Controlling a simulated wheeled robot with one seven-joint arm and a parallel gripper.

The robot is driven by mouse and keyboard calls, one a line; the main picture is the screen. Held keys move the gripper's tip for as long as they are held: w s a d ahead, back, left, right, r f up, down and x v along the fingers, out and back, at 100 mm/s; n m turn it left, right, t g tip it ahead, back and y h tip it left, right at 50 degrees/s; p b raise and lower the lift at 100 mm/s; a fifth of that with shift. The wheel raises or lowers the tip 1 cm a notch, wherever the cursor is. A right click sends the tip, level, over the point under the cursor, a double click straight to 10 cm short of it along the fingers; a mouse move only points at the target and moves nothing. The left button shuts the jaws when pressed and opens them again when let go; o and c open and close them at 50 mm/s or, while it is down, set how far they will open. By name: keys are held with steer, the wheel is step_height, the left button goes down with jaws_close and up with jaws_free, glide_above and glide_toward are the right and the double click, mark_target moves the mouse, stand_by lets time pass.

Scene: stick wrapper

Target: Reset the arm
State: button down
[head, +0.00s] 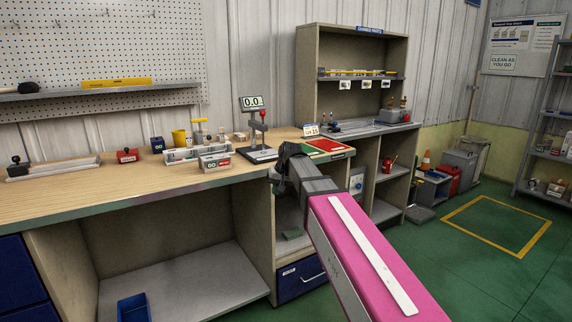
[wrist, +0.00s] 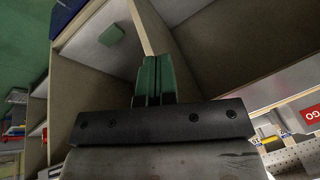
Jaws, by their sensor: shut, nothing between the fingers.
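My gripper (wrist: 156,66) shows in the wrist view as two green fingers pressed together, shut with nothing between them. Behind them is a dark mounting bar with screws. In the head view my arm, pink with a white stripe, reaches from the lower right toward the bench front. Its dark end stands before the bench edge, near the red and green mats; the fingertips cannot be made out there.
A green piece (head: 292,235) lies in the open compartment below and shows in the wrist view (wrist: 111,35).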

steer(key=s+d+f+m+g+h, duration=0.1)
steer(key=s+d+f, duration=0.9)
steer(key=f, duration=0.3)
steer(key=s+d+f+m+g+h, duration=0.1)
steer(key=s+d+f+h, duration=0.1)
steer(key=s+d+f, duration=0.8)
step_height(320, 180, down, 4)
steer(key=d, duration=0.2)
steer(key=shift+s+d+g+h, duration=0.3)
steer(key=shift+s+d, duration=0.05)
steer(key=shift+d, duration=0.05)
